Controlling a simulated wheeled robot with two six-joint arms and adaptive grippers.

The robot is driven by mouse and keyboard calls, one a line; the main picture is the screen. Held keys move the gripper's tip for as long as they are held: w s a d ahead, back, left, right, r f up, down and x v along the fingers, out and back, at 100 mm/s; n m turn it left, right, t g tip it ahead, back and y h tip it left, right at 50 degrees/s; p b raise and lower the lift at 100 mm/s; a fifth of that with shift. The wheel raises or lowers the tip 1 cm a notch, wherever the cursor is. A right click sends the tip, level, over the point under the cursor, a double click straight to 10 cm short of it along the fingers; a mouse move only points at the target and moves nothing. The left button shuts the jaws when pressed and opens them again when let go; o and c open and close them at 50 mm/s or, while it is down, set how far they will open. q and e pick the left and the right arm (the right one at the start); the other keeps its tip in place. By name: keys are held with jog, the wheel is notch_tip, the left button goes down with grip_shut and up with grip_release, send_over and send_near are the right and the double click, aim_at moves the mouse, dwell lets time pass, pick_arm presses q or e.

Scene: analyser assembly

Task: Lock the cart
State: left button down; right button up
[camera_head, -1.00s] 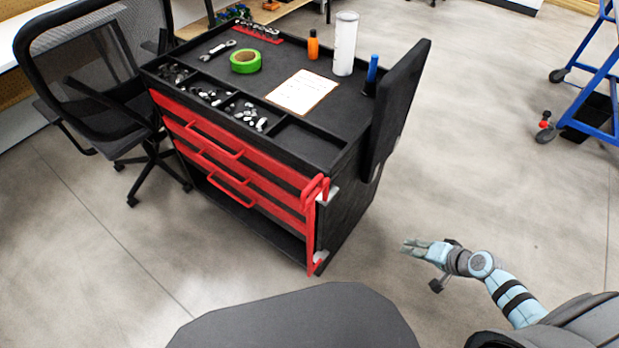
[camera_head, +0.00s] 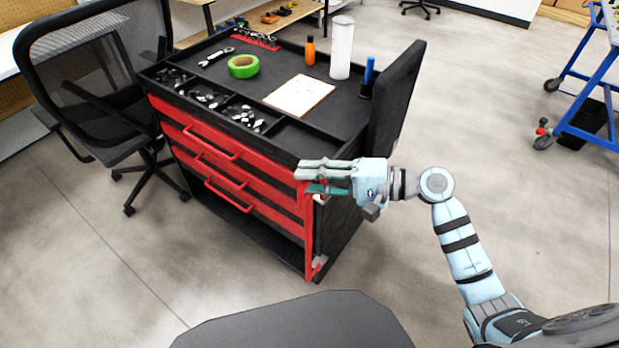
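The cart (camera_head: 268,241) is a black tool cart with red drawer fronts and red handles, standing in the middle of the view. A red upright bar (camera_head: 309,238) runs down its front right edge, with a pale bracket at the bottom. Its red top handle is mostly hidden behind my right gripper. My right gripper (camera_head: 304,178) is at the cart's upper front right corner, its fingers pointing left. The fingers are apart, above and below the handle; I cannot tell whether they touch it. My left gripper is not in view.
A wrench, green tape (camera_head: 243,66), paper (camera_head: 299,95), an orange bottle (camera_head: 310,51) and a white cylinder (camera_head: 342,47) stand or lie on the cart top. A black office chair (camera_head: 90,80) is close on the left. A blue rack (camera_head: 590,85) is at the right. The floor between is clear.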

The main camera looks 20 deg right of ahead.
jog(key=shift+w+a, duration=0.1)
jog(key=shift+a, duration=0.15)
grip_shut()
